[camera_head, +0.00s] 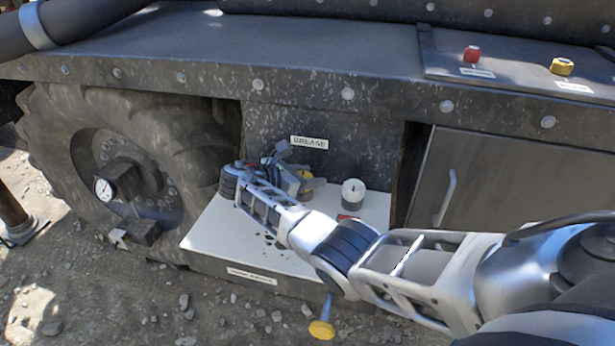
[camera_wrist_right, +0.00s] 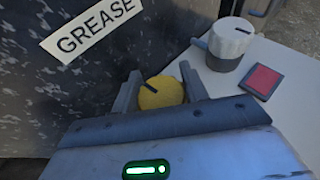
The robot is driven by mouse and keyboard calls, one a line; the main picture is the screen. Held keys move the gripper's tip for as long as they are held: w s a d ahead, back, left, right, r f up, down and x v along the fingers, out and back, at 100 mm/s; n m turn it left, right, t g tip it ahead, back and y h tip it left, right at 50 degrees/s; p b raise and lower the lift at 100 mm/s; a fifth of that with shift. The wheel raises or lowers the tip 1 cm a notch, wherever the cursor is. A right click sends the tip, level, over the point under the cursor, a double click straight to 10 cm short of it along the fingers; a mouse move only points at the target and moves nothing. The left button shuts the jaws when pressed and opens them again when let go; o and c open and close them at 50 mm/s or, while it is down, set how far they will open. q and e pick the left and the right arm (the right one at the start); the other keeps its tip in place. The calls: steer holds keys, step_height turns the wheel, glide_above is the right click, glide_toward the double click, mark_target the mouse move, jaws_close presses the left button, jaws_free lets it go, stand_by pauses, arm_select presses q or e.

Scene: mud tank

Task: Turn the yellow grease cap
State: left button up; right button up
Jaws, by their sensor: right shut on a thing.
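The yellow grease cap (camera_wrist_right: 161,93) sits between the two fingers of my right gripper (camera_wrist_right: 160,97) in the right wrist view. It has a dark line on its top, slanting. My right gripper is shut on it, one finger on each side. In the head view the right gripper (camera_head: 290,178) is in front of the dark panel under the GREASE label (camera_head: 309,142), and only a bit of the yellow cap (camera_head: 304,176) shows. My left gripper is not in view.
A white-topped cap with a grey base (camera_head: 353,193) stands on the white shelf (camera_head: 215,240), with a red square (camera_wrist_right: 263,81) beside it. A large wheel (camera_head: 110,130) is at left. Red (camera_head: 472,54) and yellow (camera_head: 562,66) knobs sit on the upper deck.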

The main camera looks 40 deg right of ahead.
steer(key=o, duration=1)
